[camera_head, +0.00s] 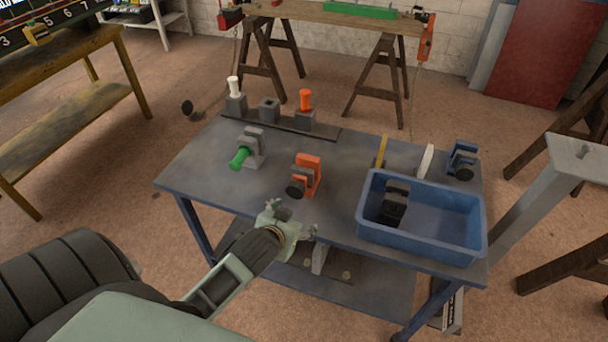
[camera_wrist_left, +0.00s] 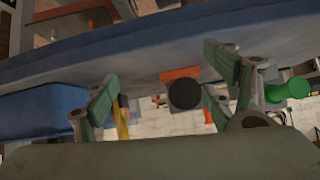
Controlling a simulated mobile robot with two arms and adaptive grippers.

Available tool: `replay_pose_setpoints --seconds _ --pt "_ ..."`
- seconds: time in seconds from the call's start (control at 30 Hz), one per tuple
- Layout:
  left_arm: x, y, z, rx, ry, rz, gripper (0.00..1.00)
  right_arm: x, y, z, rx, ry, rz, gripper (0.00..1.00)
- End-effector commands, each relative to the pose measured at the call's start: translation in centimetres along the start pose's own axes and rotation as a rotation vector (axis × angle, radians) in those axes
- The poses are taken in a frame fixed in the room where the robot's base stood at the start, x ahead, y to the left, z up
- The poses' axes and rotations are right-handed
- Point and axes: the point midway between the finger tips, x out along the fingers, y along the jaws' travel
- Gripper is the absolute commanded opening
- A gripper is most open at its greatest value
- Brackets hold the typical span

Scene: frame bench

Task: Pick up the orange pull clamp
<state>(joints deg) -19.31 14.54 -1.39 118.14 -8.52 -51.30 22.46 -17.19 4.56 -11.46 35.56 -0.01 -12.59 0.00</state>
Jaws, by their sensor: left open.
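The orange pull clamp (camera_head: 310,172) stands upright near the middle of the blue-grey table, its round black knob facing the front edge. My left gripper (camera_head: 291,219) is open and empty at the table's front edge, in front of the clamp and apart from it. In the left wrist view, which is upside down, the clamp's orange part (camera_wrist_left: 180,73) and black knob (camera_wrist_left: 185,95) show between and beyond the open fingers of the left gripper (camera_wrist_left: 160,82). My right gripper is in neither view.
A grey clamp with a green handle (camera_head: 240,157) stands left of the orange one. A blue bin (camera_head: 440,247) holding a dark clamp (camera_head: 394,203) stands right. A rail (camera_head: 275,128) behind carries white- and orange-topped blocks. A blue clamp (camera_head: 463,160) stands at the right back.

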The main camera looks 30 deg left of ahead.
Motion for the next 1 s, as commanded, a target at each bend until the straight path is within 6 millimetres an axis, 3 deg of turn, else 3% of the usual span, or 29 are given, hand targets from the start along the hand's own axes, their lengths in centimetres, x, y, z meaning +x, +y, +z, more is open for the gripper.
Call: replay_pose_setpoints --seconds 0.1,0.3,0.77,1.0 --pt "1.7 -1.7 -3.6 -0.041 0.118 -0.014 0.77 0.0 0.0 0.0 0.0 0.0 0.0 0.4" --pt "3.1 -3.6 -8.2 -0.09 0.267 -0.012 0.77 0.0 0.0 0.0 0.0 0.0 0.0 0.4" --pt "6.5 -4.0 -10.3 -0.1 0.296 -0.008 0.77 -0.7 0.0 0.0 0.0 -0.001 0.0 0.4" --pt "9.5 -4.0 -11.3 -0.1 0.294 -0.008 0.77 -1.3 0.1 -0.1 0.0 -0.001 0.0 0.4"
